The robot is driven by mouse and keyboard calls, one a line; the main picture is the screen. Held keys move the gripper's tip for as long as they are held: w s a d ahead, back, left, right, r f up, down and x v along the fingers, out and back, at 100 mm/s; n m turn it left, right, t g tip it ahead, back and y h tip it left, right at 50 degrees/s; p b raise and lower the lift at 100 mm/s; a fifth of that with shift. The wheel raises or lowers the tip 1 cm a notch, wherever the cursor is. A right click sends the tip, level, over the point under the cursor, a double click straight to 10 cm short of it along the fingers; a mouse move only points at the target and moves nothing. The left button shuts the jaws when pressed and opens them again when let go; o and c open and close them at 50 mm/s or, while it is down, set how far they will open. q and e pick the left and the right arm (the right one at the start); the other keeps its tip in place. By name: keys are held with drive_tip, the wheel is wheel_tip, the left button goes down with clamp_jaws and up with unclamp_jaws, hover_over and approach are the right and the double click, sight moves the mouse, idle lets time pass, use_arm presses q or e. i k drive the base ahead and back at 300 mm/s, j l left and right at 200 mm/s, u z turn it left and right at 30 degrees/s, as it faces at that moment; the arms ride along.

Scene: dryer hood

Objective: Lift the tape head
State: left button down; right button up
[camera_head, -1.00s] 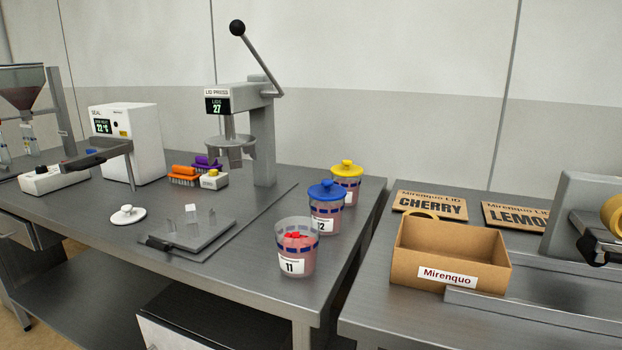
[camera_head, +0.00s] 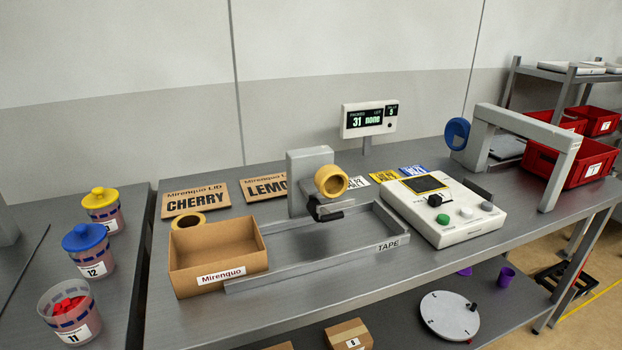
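The tape head is a grey upright block (camera_head: 311,180) with a tan tape roll (camera_head: 331,181) on its side and a black handle part (camera_head: 325,208) below the roll. It stands at the back of a grey track marked TAPE (camera_head: 390,246), and its black part is low over the track. An open cardboard box labelled Mirenquo (camera_head: 218,256) sits at the left end of the track. Neither of my grippers is in view.
A white console with buttons (camera_head: 443,209) stands right of the track, near a grey arch (camera_head: 530,140). A display (camera_head: 368,120) stands behind. CHERRY (camera_head: 196,201) and LEMON (camera_head: 265,188) lids lie behind the box.

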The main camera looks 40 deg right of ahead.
sight(329, 181)
drive_tip(key=z, duration=1.3)
